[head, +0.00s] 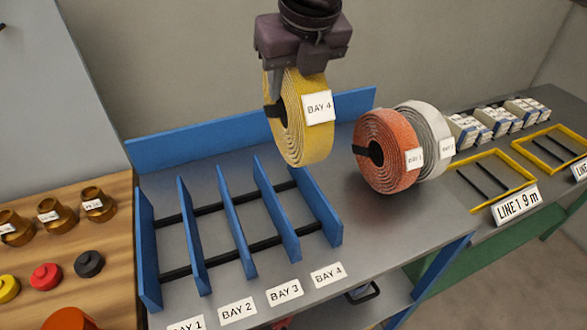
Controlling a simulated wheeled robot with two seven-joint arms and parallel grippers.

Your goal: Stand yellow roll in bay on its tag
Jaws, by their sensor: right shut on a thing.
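The yellow hose roll (296,140) carries a white tag reading BAY 4. My right gripper (283,92) comes down from the top, shut on the roll's upper part, and holds it upright in the air. The roll appears above and behind the blue rack's right end. The rack's blue dividers (236,222) form several bays, all empty. The BAY 4 label (327,274) lies in front of the rightmost bay (300,225). My left gripper is not in view.
An orange roll (388,140) and a white roll (432,125) stand right of the rack, their small tags hard to read. Labels for the other bays, such as BAY 3 (284,292), line the front. Brass fittings (58,214) sit left. Yellow frames (495,180) lie right.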

